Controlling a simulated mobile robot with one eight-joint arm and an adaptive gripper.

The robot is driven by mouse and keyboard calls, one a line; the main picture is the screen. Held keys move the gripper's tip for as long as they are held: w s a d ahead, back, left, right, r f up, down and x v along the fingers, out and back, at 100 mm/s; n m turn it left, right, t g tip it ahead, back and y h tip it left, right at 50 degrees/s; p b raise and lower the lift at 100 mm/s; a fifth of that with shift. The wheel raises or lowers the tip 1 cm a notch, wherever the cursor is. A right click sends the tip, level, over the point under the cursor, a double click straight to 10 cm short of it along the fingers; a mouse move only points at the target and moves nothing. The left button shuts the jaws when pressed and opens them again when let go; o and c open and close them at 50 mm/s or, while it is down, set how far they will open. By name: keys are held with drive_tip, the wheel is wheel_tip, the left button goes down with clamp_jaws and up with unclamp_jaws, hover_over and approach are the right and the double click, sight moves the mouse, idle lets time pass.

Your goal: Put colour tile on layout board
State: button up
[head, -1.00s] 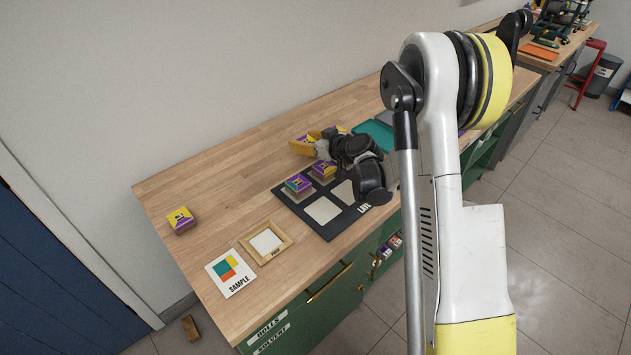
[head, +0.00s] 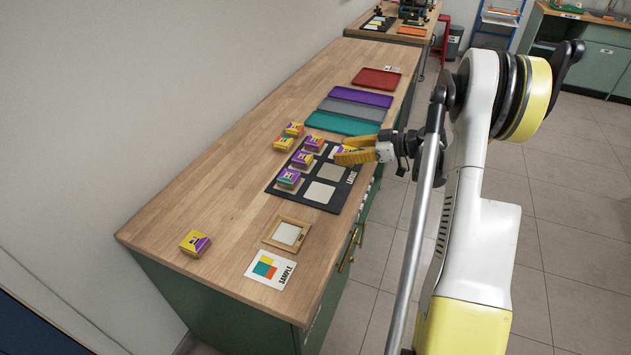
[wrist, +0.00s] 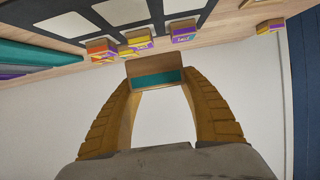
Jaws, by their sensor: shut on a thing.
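My gripper (head: 352,152) is above the far right part of the black layout board (head: 273,188). In the wrist view its two yellow fingers are shut on a colour tile (wrist: 156,79) with a teal band and a brown face. The held tile is hard to make out in the head view. Three purple-and-yellow tiles (head: 302,160) stand along the board's left column. Pale empty squares (head: 318,193) show in the right column; the far one is partly hidden by my gripper. Two loose tiles (head: 283,142) stand left of the board, and one more (head: 195,242) lies near the bench's front left.
Teal (head: 343,124), grey (head: 355,108), purple (head: 360,97) and red (head: 378,78) trays lie behind the board. A wooden frame (head: 271,232) and a sample card (head: 270,269) lie in front. Bare benchtop (head: 225,185) is on the left, against the wall.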

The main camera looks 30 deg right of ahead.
drive_tip(key=b, duration=0.3)
hover_over(317, 191)
wheel_tip(317, 191, down, 6)
drive_tip(key=shift+a+r, duration=0.1)
drive_tip(key=shift+r, duration=0.1)
drive_tip(key=shift+f+b, duration=0.8)
drive_tip(key=shift+f, duration=1.1)
drive_tip(key=shift+f, duration=0.2)
drive_tip(key=o, duration=1.2)
drive_tip(key=shift+c, duration=0.2)
drive_tip(key=shift+r, duration=0.1)
drive_tip(key=shift+r, duration=0.1)
